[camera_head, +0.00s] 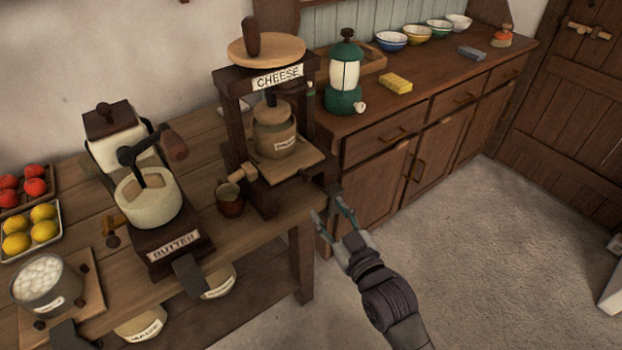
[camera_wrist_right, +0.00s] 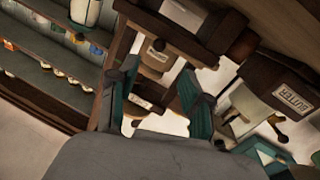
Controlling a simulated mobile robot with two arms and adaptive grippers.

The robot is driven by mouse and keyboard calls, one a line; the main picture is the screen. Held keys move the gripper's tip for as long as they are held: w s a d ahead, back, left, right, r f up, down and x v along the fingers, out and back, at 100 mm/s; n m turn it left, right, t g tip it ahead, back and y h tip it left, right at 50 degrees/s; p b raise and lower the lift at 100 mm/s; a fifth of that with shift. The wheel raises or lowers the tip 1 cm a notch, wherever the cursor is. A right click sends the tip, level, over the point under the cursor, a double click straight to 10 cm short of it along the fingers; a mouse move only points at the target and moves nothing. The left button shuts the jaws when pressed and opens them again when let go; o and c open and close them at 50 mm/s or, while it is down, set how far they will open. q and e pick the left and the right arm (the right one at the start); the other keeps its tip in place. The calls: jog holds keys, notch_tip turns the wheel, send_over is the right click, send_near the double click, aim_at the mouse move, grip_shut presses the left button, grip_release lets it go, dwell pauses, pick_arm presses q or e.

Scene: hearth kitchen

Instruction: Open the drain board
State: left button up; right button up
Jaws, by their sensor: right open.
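The wooden cheese press (camera_head: 278,80) stands at the table's right end with a labelled pot (camera_head: 275,138) in it. A pale flat board under the pot, which I take for the drain board (camera_head: 303,163), sticks out at the front. A small wooden knob (camera_head: 247,171) shows at its left. My right gripper (camera_head: 331,210) is open and empty, in front of and to the right of the press, apart from the board. In the right wrist view, the press pot (camera_wrist_right: 157,57) shows beyond the open fingers. My left gripper is not seen in the head view.
A butter churn (camera_head: 150,200) and a brown cup (camera_head: 229,199) stand left of the press. A lantern (camera_head: 344,78) and yellow block (camera_head: 396,83) are on the cabinet behind. White pots (camera_head: 218,281) sit under the table. The floor at right is mostly clear.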

aim_at(309, 181)
jog(key=x, duration=1)
jog(key=shift+w+f, duration=0.15)
jog(key=shift+w, duration=0.15)
grip_shut()
